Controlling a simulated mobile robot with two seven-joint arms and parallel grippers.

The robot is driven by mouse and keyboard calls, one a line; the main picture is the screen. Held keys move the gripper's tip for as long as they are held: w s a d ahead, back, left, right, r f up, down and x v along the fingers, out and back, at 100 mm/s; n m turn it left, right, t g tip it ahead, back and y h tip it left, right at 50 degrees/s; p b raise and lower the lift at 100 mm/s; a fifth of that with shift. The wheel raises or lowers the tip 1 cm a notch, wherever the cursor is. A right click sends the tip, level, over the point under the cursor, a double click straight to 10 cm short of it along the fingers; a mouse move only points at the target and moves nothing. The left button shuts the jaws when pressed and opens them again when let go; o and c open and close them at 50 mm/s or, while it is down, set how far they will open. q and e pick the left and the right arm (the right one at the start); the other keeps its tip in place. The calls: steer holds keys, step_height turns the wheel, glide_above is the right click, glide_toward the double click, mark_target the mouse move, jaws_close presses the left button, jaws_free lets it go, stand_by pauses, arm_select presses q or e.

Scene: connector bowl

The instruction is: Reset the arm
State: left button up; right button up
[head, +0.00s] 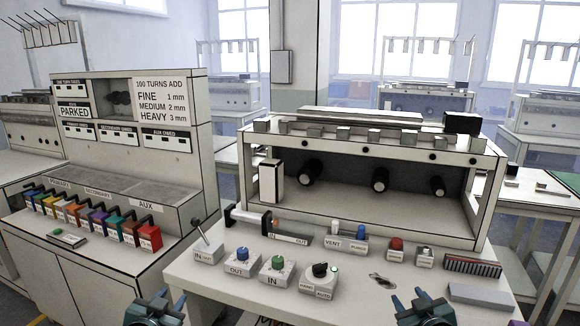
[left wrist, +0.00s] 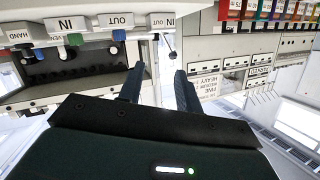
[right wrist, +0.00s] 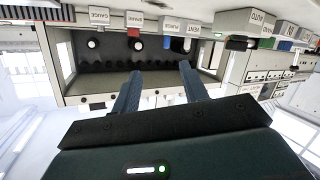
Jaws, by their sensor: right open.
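My left gripper (head: 157,304) is at the bottom of the head view, in front of the white bench. In the left wrist view its two dark blue fingers (left wrist: 160,78) stand apart with nothing between them. My right gripper (head: 423,304) is at the bottom right of the head view, near the bench's front edge. In the right wrist view its fingers (right wrist: 157,78) are spread and empty. Both grippers look apart from the bench and its controls. Most of both arms is hidden below the head view's edge.
A white bench machine (head: 370,205) stands ahead, with a blue OUT knob (head: 242,254), green IN knob (head: 278,262), black HAND/AUTO switch (head: 320,270) and red button (head: 397,244) before it. A cabinet (head: 190,165) with several coloured tabs stands left. A grey block (head: 482,296) lies front right.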

arm_select(q)
steer(key=s+d+f+g+h, duration=0.1)
steer(key=s+d+f, duration=0.3)
steer(key=s, duration=0.6)
steer(key=s+d+f+g+h, duration=0.1)
steer(key=s+d+f, duration=0.3)
steer(key=s, duration=0.6)
steer(key=s+d+f+g+h, duration=0.1)
steer(key=s+d+f, duration=0.3)
steer(key=s, duration=0.6)
steer(key=shift+d+n+g, duration=0.3)
steer(key=shift+d+g, duration=0.4)
steer(key=shift+g, duration=0.1)
arm_select(e)
steer(key=s+a+f+g+y, duration=0.1)
steer(key=s+a+f, duration=0.3)
steer(key=s, duration=0.6)
steer(key=s+a+f+g+y, duration=0.1)
steer(key=s+a+f, duration=0.3)
steer(key=s, duration=0.6)
steer(key=s+a+f+g+y, duration=0.1)
steer(key=s+a+f, duration=0.3)
steer(key=s, duration=0.6)
steer(key=shift+a+m+g, duration=0.4)
steer(key=shift+a+g, duration=0.3)
steer(key=shift+g, duration=0.1)
